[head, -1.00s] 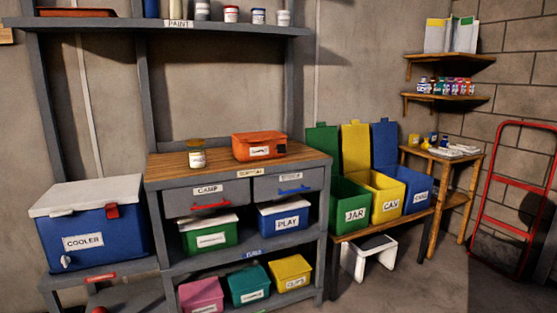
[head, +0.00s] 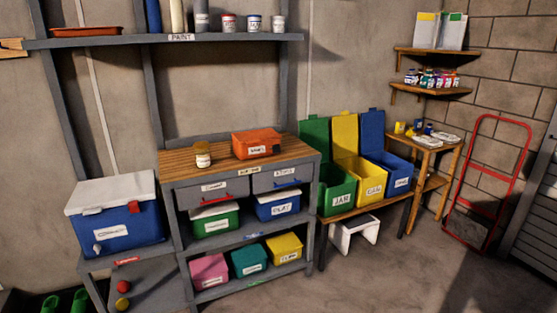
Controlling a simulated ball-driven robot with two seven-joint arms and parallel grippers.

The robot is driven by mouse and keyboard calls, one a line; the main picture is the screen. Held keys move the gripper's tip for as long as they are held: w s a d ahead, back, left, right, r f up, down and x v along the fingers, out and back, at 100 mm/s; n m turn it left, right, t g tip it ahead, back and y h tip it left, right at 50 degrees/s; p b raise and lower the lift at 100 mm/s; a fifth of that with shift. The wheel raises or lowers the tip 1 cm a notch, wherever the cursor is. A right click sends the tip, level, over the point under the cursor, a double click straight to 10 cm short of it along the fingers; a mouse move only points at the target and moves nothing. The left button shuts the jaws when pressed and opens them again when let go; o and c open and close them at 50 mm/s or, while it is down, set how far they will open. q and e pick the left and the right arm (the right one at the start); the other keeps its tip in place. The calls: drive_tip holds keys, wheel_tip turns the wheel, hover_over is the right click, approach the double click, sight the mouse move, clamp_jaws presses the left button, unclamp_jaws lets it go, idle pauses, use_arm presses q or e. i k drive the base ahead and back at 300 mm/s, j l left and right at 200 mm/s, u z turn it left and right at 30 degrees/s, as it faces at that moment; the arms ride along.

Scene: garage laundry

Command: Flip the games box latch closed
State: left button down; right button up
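No box label that I can read says games. Pink (head: 209,271), teal (head: 249,258) and yellow (head: 284,247) boxes stand on the lower shelf. I cannot make out a latch or its position on any of these boxes. Neither of my grippers is in view.
A blue cooler (head: 117,213) with a white lid stands left of the bench (head: 180,160). A jar (head: 203,156) is on the bench top. Open green, yellow and blue bins (head: 335,190) stand right, above a white stool (head: 355,233). The floor in front is clear.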

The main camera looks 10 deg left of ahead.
sight(276, 149)
drive_tip(key=i+l, duration=0.2)
drive_tip(key=i, duration=0.3)
drive_tip(key=i+l, duration=0.2)
drive_tip(key=i, duration=0.3)
drive_tip(key=i+l, duration=0.2)
drive_tip(key=i, duration=0.3)
drive_tip(key=i+l, duration=0.2)
drive_tip(key=i, duration=0.25)
drive_tip(key=i+l, duration=0.2)
drive_tip(key=i, duration=0.3)
drive_tip(key=z, duration=0.05)
